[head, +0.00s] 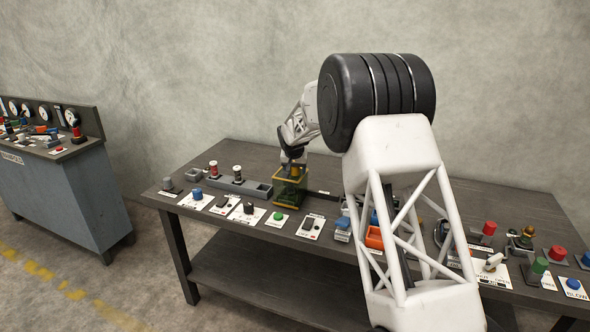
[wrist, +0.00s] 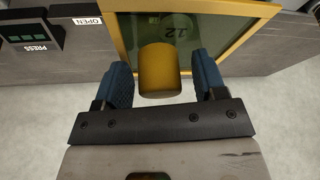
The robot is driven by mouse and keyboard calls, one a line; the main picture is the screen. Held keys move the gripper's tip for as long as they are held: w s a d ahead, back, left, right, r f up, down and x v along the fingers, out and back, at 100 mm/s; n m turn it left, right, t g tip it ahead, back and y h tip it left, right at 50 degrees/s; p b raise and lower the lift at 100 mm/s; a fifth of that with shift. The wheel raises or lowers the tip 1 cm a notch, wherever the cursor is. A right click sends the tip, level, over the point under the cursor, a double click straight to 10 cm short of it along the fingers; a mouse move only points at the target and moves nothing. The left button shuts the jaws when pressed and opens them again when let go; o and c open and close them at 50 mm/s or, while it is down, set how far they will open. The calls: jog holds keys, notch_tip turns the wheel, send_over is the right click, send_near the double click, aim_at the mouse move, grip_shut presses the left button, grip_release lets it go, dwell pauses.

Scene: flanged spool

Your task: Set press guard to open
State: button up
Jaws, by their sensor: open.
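The press guard (head: 289,190) is a yellow-framed, greenish see-through box near the table's middle in the head view. In the wrist view its yellow frame (wrist: 222,8) surrounds a tinted pane, with a "12" showing through or on it. A yellow cylindrical knob (wrist: 160,72) stands out towards me. My gripper (wrist: 164,82) is open, with one blue fingertip on each side of the knob; I see a narrow gap on both sides. In the head view my gripper (head: 292,160) is at the guard's top, its fingers too small to make out.
An "OPEN" label (wrist: 87,21) and a "PRESS" panel (wrist: 30,35) lie left of the guard. A grey tray (head: 240,186) with two spools stands left of it. Several buttons and switches line the table's front edge, including a green button (head: 278,216). My arm hides part of the right side.

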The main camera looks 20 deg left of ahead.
grip_shut()
jog(key=d, duration=1.3)
jog(key=shift+f, duration=0.1)
grip_release()
jog(key=shift+d, duration=0.1)
jog(key=shift+r, duration=0.2)
jog(key=v, duration=0.7)
jog(key=shift+s+r, duration=0.2)
